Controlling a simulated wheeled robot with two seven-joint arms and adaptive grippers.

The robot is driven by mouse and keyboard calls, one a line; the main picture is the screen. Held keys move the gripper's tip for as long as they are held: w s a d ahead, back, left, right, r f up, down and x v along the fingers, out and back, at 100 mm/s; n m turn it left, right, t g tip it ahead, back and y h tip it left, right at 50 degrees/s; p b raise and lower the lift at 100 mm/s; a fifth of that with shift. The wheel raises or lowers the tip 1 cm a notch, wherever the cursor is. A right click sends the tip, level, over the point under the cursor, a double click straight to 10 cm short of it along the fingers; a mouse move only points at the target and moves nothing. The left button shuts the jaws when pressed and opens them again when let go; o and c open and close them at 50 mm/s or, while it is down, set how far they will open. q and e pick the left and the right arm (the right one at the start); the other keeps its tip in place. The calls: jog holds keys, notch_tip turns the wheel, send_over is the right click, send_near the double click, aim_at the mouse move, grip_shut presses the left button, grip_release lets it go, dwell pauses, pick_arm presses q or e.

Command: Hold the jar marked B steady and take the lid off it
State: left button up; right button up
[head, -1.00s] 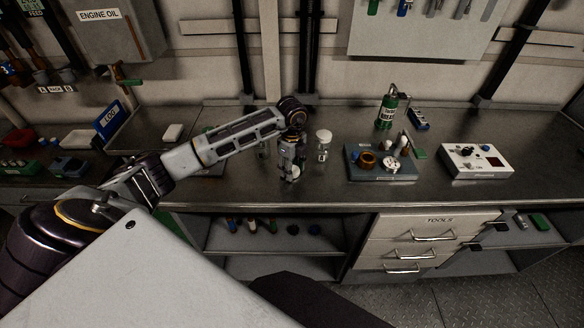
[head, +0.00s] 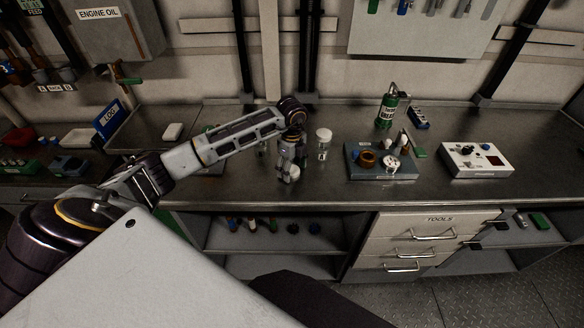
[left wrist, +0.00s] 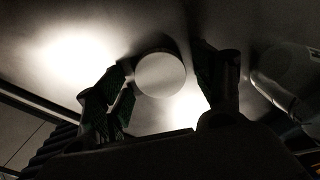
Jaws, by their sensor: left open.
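My left gripper (head: 290,178) points down over the front part of the bench, with its fingers spread apart. A white round lid (head: 293,171) shows between its fingers. In the left wrist view this lid (left wrist: 160,75) lies between the open fingers, with a gap to the right finger. The body of any jar under it is hidden, and I cannot read a mark there. A clear jar with a white lid (head: 323,146) stands upright just right of the gripper; its small label is too small to read. My right gripper is not in view.
A grey tray (head: 357,173) with an orange-brown ring and small parts sits to the right. Beyond it are a white box (head: 478,161) and a green bottle (head: 386,110). Another jar (head: 262,146) is partly hidden behind my left arm. The front bench edge is close.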

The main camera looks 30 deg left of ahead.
aim_at(292, 170)
pick_arm(q)
jog(key=shift+r, duration=0.1)
jog(key=shift+r, duration=0.85)
notch_tip(292, 170, up, 10)
jog(key=b, duration=0.1)
jog(key=shift+r, duration=0.2)
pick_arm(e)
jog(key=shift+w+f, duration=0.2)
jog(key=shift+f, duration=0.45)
pick_arm(q)
jog(key=shift+s, duration=0.1)
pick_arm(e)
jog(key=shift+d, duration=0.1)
